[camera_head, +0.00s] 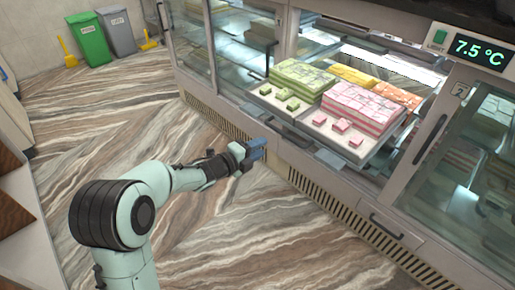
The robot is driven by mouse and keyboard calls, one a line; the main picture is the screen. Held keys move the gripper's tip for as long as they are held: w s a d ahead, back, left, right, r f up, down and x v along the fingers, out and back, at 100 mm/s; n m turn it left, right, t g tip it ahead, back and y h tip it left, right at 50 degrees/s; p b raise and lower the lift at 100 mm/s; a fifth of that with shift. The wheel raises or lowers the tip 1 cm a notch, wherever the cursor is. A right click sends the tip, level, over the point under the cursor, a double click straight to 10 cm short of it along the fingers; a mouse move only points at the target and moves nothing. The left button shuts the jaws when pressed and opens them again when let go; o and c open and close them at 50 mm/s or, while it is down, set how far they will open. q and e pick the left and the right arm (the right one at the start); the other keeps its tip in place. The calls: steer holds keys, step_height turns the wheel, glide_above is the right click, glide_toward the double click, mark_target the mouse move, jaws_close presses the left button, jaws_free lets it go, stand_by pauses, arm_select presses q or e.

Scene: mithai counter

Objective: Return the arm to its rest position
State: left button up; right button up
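My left arm (145,200) rises from the bottom left and reaches across the floor toward the display counter. My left gripper (258,150) is at its end, in front of the counter's lower front and below the pulled-out tray (288,115). No sweet shows in the gripper. The fingers are small and seen at an angle, so I cannot tell whether they are open or shut. My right gripper is not in view.
The tray carries green sweets (302,78) and pink sweets (362,108), with orange sweets (398,95) behind. A temperature display (470,48) reads 7.5 °C. Green (90,40) and grey (118,32) bins stand far left. The marbled floor (270,235) is clear.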

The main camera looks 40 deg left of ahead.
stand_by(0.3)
